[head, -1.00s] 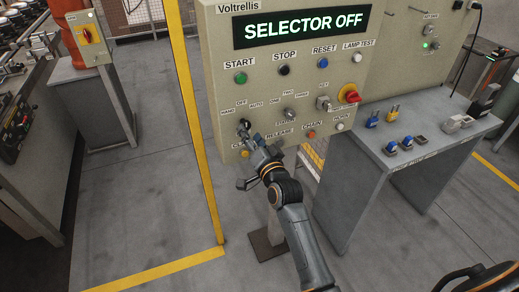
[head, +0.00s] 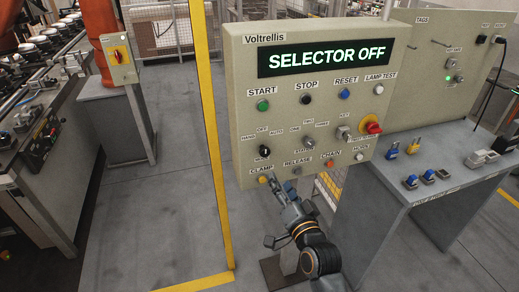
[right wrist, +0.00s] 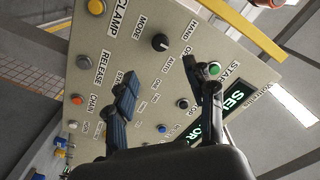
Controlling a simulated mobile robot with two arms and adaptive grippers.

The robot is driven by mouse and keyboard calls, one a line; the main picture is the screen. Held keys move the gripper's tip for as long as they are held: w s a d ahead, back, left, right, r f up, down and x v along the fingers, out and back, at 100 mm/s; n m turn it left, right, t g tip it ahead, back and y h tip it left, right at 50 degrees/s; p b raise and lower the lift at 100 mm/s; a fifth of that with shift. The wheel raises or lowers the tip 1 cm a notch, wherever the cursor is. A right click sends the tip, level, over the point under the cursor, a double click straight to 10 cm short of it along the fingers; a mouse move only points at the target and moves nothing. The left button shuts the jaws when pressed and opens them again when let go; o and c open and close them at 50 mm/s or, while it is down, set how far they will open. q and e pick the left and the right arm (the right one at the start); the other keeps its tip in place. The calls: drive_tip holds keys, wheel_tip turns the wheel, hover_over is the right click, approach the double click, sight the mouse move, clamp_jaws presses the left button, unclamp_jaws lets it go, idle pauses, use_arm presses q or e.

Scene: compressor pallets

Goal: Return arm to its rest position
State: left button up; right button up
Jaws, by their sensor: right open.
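My right arm reaches up from the bottom of the head view. My right gripper (head: 283,188) is open and empty, just below the lower edge of the control panel (head: 240,110) in the picture. The black mode selector knob (head: 264,151) is free of the fingers, and the display (head: 325,56) reads "SELECTOR OFF". In the right wrist view, the two spread fingers of the gripper (right wrist: 166,85) stand in front of the panel with nothing between them. The knob (right wrist: 160,42) is uncovered there. My left gripper is not in view.
A yellow post (head: 208,130) stands left of the panel. A grey table (head: 400,195) with blue and yellow padlocks is at the right. A conveyor (head: 40,140) and a box with a red switch (head: 119,54) are at the left. The floor between is clear.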

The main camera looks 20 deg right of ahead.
drive_tip(key=s+a+f+n+g, duration=0.1)
drive_tip(key=s+f+n+g, duration=0.15)
drive_tip(key=f, duration=0.95)
drive_tip(key=s+a+f+n+g, duration=0.1)
drive_tip(key=a+f+g, duration=0.15)
drive_tip(key=f, duration=0.95)
drive_tip(key=s+f+n+g+b, duration=0.1)
drive_tip(key=s+f+g, duration=0.1)
drive_tip(key=s+f, duration=0.45)
drive_tip(key=s+f+n+g, duration=0.15)
drive_tip(key=s+f, duration=0.25)
drive_tip(key=f, duration=0.6)
drive_tip(key=s+d+f+n+g, duration=0.1)
drive_tip(key=s+d+f+g, duration=0.1)
drive_tip(key=s+f, duration=0.4)
drive_tip(key=s+d+f+n+g, duration=0.2)
drive_tip(key=s+f, duration=0.4)
drive_tip(key=s, duration=1)
drive_tip(key=s+d+f+n+g+b, duration=0.1)
drive_tip(key=s+d+f+n+g, duration=0.1)
drive_tip(key=s+f+g, duration=0.2)
drive_tip(key=s+f, duration=0.3)
drive_tip(key=s, duration=0.4)
drive_tip(key=shift+s+d+h, duration=0.3)
drive_tip(key=shift+d, duration=0.1)
drive_tip(key=shift+f+g, duration=0.1)
drive_tip(key=shift+g, duration=0.15)
